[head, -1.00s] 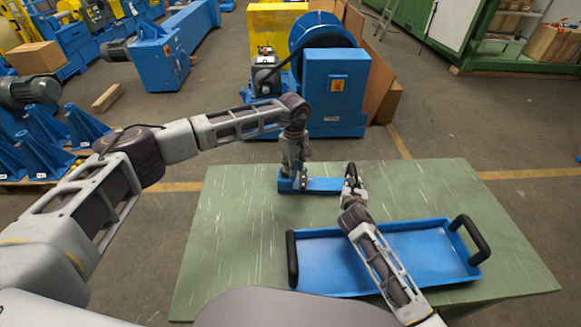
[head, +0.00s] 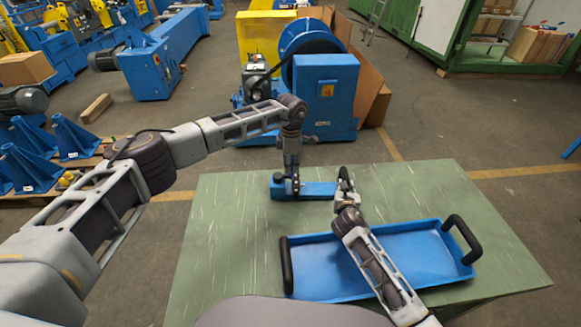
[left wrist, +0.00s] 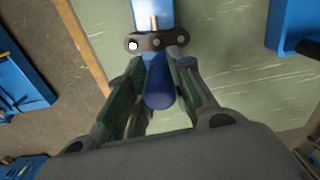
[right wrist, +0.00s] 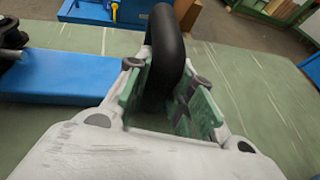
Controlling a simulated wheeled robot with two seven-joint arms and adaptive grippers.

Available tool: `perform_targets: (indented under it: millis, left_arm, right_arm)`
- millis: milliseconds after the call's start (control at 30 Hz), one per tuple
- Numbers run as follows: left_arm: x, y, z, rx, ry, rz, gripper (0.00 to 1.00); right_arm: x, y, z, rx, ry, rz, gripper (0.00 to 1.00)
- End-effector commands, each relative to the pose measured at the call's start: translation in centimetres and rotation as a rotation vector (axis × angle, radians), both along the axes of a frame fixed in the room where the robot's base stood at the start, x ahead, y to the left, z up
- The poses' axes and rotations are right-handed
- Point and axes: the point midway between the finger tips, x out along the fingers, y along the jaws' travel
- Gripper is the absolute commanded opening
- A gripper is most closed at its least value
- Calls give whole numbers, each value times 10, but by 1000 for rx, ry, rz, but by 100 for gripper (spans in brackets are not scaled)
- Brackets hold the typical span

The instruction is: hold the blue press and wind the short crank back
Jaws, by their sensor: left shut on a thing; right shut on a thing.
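The blue press (head: 318,188) lies on the green table, a long blue block with its left end under my left gripper (head: 289,186). In the left wrist view my left gripper (left wrist: 157,82) is shut around a dark blue rounded grip (left wrist: 158,92). A dark short link with a silver pin, which looks like the short crank (left wrist: 145,43), sits just beyond it, over the press. My right gripper (head: 344,182) is at the right end of the press. In the right wrist view it is shut on a thick black handle (right wrist: 164,50). The fingers hide part of each grip.
A blue tray (head: 420,238) with black handles lies on the table (head: 225,240) under my right forearm. The table is clear to the left. Blue machines (head: 325,90) and cardboard stand on the floor behind.

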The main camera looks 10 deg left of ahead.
Motion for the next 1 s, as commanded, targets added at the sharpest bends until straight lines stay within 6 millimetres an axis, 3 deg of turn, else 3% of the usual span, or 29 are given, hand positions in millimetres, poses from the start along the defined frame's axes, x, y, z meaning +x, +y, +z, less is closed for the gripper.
perform_targets:
  millis: [1000]
  left_arm:
    - [39, 24, 1, 3, -1, 915, 0]
  right_arm:
    - [0, -1, -1, 0, 2, -2, 0]
